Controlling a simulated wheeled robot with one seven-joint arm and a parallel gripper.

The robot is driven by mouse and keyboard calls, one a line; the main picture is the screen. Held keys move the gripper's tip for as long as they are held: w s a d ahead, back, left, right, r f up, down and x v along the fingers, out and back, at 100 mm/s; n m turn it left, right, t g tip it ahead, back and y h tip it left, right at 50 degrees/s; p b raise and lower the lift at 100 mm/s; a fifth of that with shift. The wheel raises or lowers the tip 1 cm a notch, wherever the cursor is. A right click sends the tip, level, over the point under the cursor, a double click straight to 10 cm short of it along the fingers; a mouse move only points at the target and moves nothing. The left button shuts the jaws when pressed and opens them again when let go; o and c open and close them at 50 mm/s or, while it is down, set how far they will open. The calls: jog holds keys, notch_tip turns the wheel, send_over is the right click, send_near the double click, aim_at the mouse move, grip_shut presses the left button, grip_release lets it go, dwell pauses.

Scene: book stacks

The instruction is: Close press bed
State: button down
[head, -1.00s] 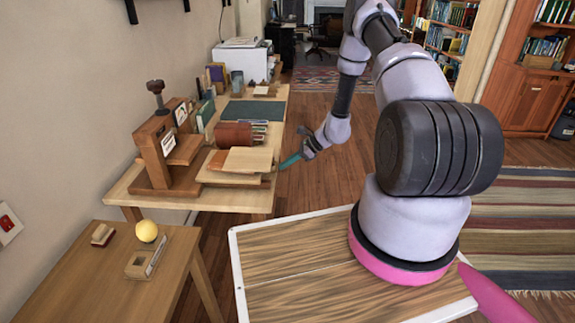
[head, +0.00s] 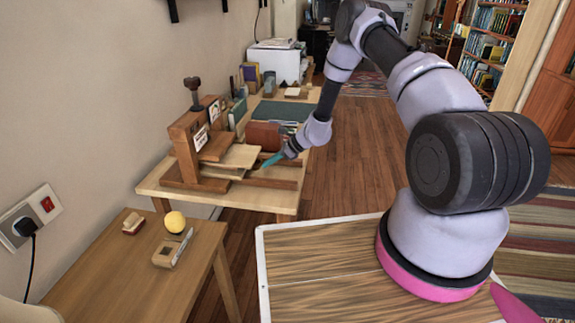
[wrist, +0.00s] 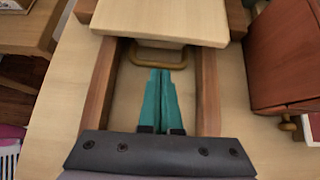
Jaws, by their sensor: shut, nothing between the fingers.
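The wooden book press (head: 188,150) stands on the long table, with a dark screw knob on top. Its pale bed board (head: 232,158) lies partly under the press, with bare rails (head: 270,183) showing on the right. In the wrist view the bed (wrist: 165,18) is at the top, with a brass loop handle (wrist: 158,66) on its near edge, between two brown rails. My gripper (head: 262,165) is at the bed's outer edge, between the rails. In the wrist view its teal fingers (wrist: 160,72) are together and empty, tips just at the handle; contact is unclear.
A reddish-brown box (head: 263,135) stands close beside the rails, and it also shows at right in the wrist view (wrist: 285,55). A green mat (head: 283,111) lies behind.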

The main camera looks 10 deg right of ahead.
jog(key=a, duration=0.1)
jog(key=w+a, duration=0.1)
jog(key=a, duration=0.3)
jog(key=shift+w, duration=0.3)
jog(key=shift+w+a+r, duration=0.1)
jog(key=shift+w+a, duration=0.05)
jog(key=shift+a, duration=0.4)
jog(key=shift+a, duration=0.1)
